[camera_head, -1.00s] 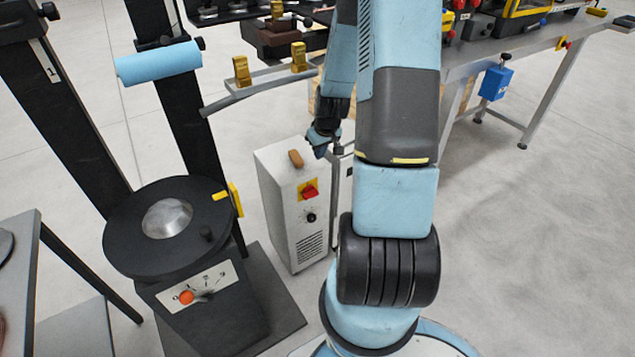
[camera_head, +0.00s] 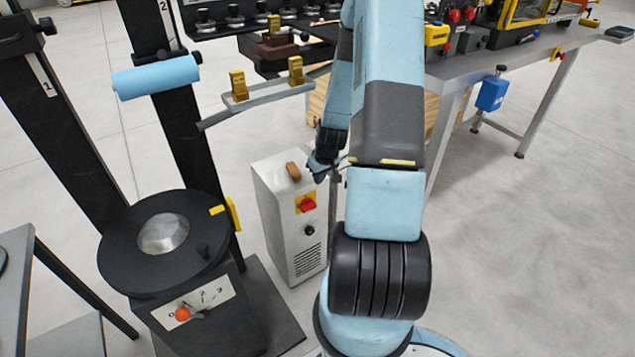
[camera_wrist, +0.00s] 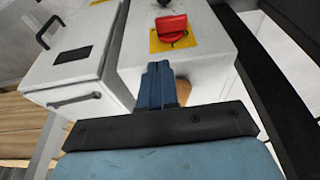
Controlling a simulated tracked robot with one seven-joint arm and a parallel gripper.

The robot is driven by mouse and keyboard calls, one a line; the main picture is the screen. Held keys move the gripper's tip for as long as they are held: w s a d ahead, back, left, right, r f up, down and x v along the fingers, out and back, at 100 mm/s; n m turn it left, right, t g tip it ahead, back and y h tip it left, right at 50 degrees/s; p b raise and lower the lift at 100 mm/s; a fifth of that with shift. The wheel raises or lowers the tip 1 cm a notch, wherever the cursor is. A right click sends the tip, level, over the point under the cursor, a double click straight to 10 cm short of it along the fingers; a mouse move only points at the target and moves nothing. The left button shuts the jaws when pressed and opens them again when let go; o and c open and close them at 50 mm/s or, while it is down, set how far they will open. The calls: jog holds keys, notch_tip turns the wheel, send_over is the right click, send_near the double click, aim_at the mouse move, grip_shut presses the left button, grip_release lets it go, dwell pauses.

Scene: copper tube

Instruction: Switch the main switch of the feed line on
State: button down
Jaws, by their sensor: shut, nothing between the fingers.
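A red rotary switch (camera_head: 307,204) on a yellow plate sits on the front of a white cabinet (camera_head: 284,235). It also shows in the wrist view (camera_wrist: 172,27), its red grip lying roughly across the picture. My gripper (camera_head: 318,172) is beside the cabinet's upper right edge in the head view, above the switch. In the wrist view my gripper's blue fingers (camera_wrist: 158,68) are together and empty, pointing toward the switch with a visible gap. The fingers partly hide the brown wooden handle (camera_wrist: 183,90) on the cabinet's top.
A black knob (camera_head: 309,230) is below the switch. A black turntable (camera_head: 120,255) with an orange-tipped lever (camera_head: 183,314) stands left. A rail with brass blocks (camera_head: 260,98) is behind. A second white box (camera_wrist: 75,60) is beside the cabinet. Open floor lies right.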

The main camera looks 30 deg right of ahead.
send_over(313, 203)
jog(key=s, duration=0.1)
notch_tip(313, 203, down, 10)
jog(key=shift+s+d+r, duration=0.1)
jog(key=shift+d+r, duration=0.05)
jog(key=shift+r, duration=0.05)
jog(key=shift+f, duration=1.2)
